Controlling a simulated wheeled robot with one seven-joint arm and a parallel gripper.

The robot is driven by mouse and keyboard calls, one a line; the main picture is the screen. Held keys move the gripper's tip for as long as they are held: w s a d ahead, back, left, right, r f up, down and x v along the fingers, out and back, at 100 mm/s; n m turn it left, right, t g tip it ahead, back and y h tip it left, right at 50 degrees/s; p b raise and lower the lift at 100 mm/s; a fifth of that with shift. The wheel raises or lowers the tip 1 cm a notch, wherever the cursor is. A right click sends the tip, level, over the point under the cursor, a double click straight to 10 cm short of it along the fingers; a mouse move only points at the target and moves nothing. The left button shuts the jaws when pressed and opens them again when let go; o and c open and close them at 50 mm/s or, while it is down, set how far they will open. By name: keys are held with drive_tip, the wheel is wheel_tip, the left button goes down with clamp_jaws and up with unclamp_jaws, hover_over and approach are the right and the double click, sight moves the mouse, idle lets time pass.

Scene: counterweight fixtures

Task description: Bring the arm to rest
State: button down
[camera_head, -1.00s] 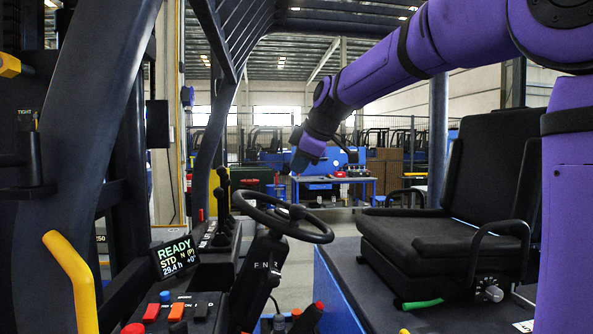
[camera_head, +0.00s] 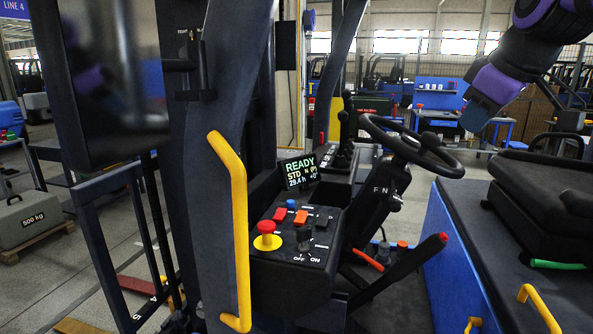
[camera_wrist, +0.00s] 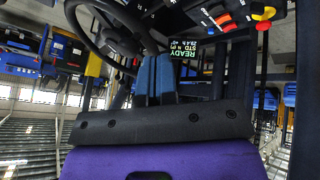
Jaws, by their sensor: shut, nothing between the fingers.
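My purple and black arm reaches in from the upper right of the head view. My gripper (camera_head: 474,120) has blue fingers and hangs in the air, pointing down and left, to the right of the black steering wheel (camera_head: 384,124). In the wrist view the fingers of my gripper (camera_wrist: 155,62) are together with nothing between them. The steering wheel (camera_wrist: 78,30) shows behind them, upper left. The gripper appears apart from everything around it.
A black seat (camera_head: 537,195) stands on a blue-sided base at the right. A yellow grab handle (camera_head: 240,230) rises beside the control panel (camera_head: 285,240). A display (camera_head: 300,172) reads READY. A grey 500 kg weight (camera_head: 33,217) lies on a pallet at the far left.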

drive_tip(key=s+f+m, duration=0.3)
drive_tip(key=s+f, duration=0.2)
drive_tip(key=s, duration=0.4)
drive_tip(key=s+d+f+m+g+h, duration=0.1)
drive_tip(key=s+f+m, duration=0.3)
drive_tip(key=s, duration=0.5)
wheel_tip(320, 180, down, 2)
drive_tip(key=shift+s+m, duration=0.15)
drive_tip(key=shift+m, duration=0.15)
idle(1.2)
